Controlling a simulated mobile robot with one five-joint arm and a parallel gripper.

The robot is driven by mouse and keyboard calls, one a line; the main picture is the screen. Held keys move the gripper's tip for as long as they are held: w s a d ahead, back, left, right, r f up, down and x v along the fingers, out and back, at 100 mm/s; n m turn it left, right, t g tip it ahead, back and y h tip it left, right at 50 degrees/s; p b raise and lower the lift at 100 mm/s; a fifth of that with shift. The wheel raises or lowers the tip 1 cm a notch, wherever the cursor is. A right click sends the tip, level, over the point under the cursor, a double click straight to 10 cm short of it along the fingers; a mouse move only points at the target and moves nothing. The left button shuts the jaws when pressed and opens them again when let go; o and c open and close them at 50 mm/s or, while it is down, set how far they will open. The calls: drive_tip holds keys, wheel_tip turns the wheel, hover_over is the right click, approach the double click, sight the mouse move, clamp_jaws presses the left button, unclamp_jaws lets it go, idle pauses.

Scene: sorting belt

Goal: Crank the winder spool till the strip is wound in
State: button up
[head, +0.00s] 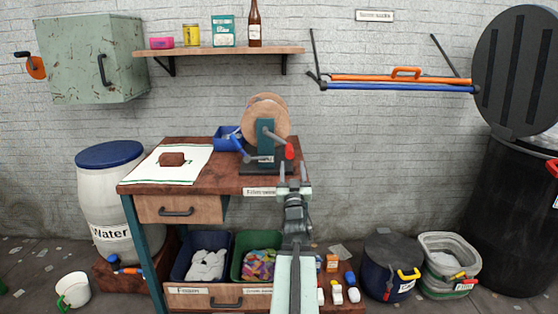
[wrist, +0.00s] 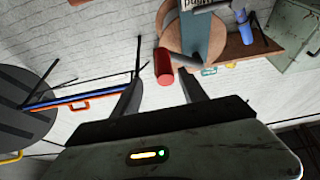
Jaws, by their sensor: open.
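The winder spool (head: 264,114) is a tan wooden reel on a green stand (head: 266,145) at the right end of the workbench. Its grey crank ends in a red handle (head: 289,152). In the wrist view the tan spool (wrist: 183,32) is at the top, and the red handle (wrist: 163,68) lies between my fingertips in the picture. My gripper (head: 293,171) is open, just below the handle in the head view. In the wrist view my fingers (wrist: 160,80) stand apart, and I cannot tell whether they touch the handle. I cannot make out the strip.
The bench top (head: 220,181) holds a white cloth (head: 160,166) with a brown block (head: 172,159), and a blue bin (head: 226,143). A grey-and-blue lever (head: 246,153) is beside the stand. A shelf (head: 225,51) hangs above. Several containers stand on the floor at right.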

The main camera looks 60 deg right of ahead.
sight(289, 152)
drive_tip(key=p+x, duration=0.1)
drive_tip(key=x, duration=0.3)
drive_tip(key=p+x, duration=0.2)
drive_tip(key=x, duration=0.2)
drive_tip(key=shift+w+a, duration=0.2)
drive_tip(key=shift+w, duration=0.15)
clamp_jaws()
idle(1.0)
